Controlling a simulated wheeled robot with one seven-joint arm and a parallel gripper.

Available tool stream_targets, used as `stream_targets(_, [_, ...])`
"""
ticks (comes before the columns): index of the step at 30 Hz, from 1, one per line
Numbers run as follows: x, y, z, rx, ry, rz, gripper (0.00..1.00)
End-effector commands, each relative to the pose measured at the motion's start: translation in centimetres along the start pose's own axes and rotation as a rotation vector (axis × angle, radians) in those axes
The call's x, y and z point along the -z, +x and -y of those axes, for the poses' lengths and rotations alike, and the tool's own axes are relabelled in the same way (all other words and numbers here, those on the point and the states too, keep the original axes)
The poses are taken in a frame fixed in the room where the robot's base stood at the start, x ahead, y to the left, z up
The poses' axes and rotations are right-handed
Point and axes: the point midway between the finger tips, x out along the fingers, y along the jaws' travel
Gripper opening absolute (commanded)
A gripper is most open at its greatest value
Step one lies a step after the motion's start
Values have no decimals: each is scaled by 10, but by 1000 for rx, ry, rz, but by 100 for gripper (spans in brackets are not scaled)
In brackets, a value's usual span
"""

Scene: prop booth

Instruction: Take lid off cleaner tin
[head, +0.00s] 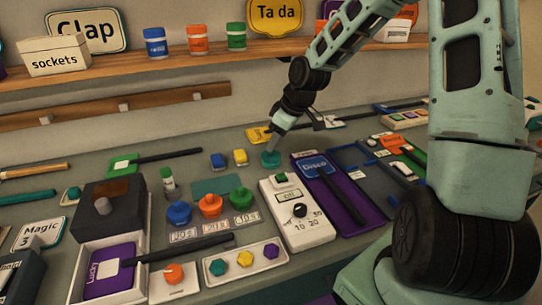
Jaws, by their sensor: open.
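A small round teal tin (270,160) stands on the grey bench near its middle, behind the white switch box; it looks like the cleaner tin. I cannot make out a label or a seam between lid and body. My gripper (273,147) reaches down from the upper right, with its fingertips at the top of the tin. It is open. The fingers are small and partly merge with the tin in view, so I cannot tell whether they touch it or stand around it.
A white switch box (296,222) stands in front of the tin, with a purple Disco board (343,205) to its right. Small blue (217,161) and yellow (240,157) blocks are to its left. A yellow card (258,134) lies behind. A shelf (165,71) runs above.

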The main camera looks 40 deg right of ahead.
Motion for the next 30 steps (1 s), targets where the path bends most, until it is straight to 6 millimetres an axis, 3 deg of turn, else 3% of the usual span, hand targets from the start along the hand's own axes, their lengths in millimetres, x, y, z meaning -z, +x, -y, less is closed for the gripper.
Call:
stream_targets(6, [0, 29, -1, 1, -1, 0, 41])
stream_targets(14, [0, 32, -1, 0, 0, 0, 41])
stream_targets(15, [0, 32, -1, 0, 0, 0, 38])
stream_targets(19, [0, 32, -1, 0, 0, 0, 2])
stream_targets(30, [0, 32, -1, 0, 0, 0, 0])
